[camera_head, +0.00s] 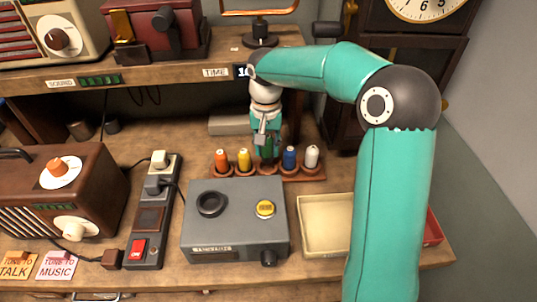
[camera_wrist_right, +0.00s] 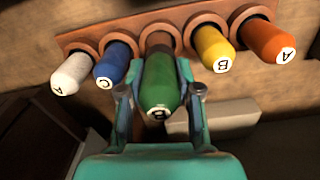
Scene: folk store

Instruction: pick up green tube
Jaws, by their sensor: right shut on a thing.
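The green tube (camera_wrist_right: 160,85) is in the middle of the row in the right wrist view, between the two fingers of my right gripper (camera_wrist_right: 160,100). The gripper is shut on it. The tube's lower end still appears at the middle hole of the brown rack (camera_wrist_right: 75,42); whether it is clear of the hole I cannot tell. In the head view my right gripper (camera_head: 266,138) reaches down over the rack (camera_head: 310,175) from behind, and it mostly hides the green tube. My left gripper is not in view.
Orange (camera_head: 221,160), yellow (camera_head: 244,160), blue (camera_head: 289,157) and white (camera_head: 312,156) tubes stand close on both sides. A grey box with a knob and yellow button (camera_head: 235,225) is in front. A cream tray (camera_head: 325,225) lies to the right. A shelf (camera_head: 170,75) overhangs behind.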

